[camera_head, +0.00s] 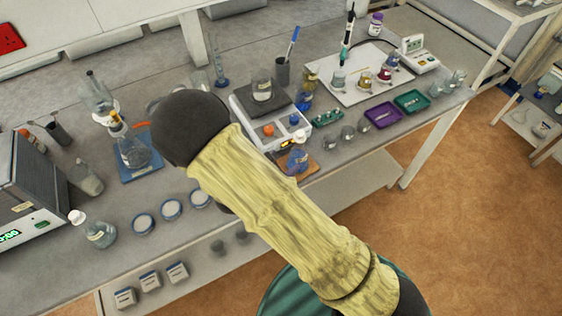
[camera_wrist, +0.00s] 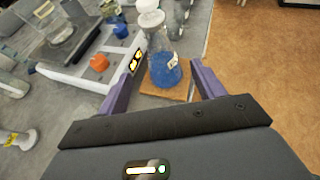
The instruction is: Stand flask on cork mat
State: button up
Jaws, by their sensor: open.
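A conical flask with blue liquid, a pale label and a white stopper stands upright on the cork mat, in the wrist view (camera_wrist: 164,66) and the head view (camera_head: 297,161). The square brown cork mat (camera_wrist: 180,94) lies flat on the bench; its front part also shows in the head view (camera_head: 314,168). My gripper (camera_wrist: 163,74) is open, its purple fingers on either side of the flask in the picture, with visible gaps. I cannot tell how deep the flask sits between them. In the head view my arm hides the gripper.
Small jars (camera_head: 333,141) stand right of the mat, before the purple tray (camera_head: 383,115). The bench's front edge is close by.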

jog(key=s+d+r+m+g, duration=0.3)
jog(key=d+m+g, duration=0.2)
jog(key=d+m, duration=0.2)
jog(key=s+d+r+m+g, duration=0.2)
jog(key=s+d+m+g, duration=0.15)
jog(key=d+m, duration=0.35)
jog(key=s+d+r+m+y, duration=0.2)
jog(key=r+m+y, duration=0.1)
jog(key=m, duration=0.5)
jog(key=s+d+r+m+y, duration=0.1)
jog(key=d+r+m+y, duration=0.2)
jog(key=m, duration=0.4)
notch_tip(320, 180, up, 3)
jog(key=shift+s+d+f+m+y, duration=0.15)
jog(key=shift+s+d+m+y, duration=0.15)
jog(key=shift+s+m+y, duration=0.15)
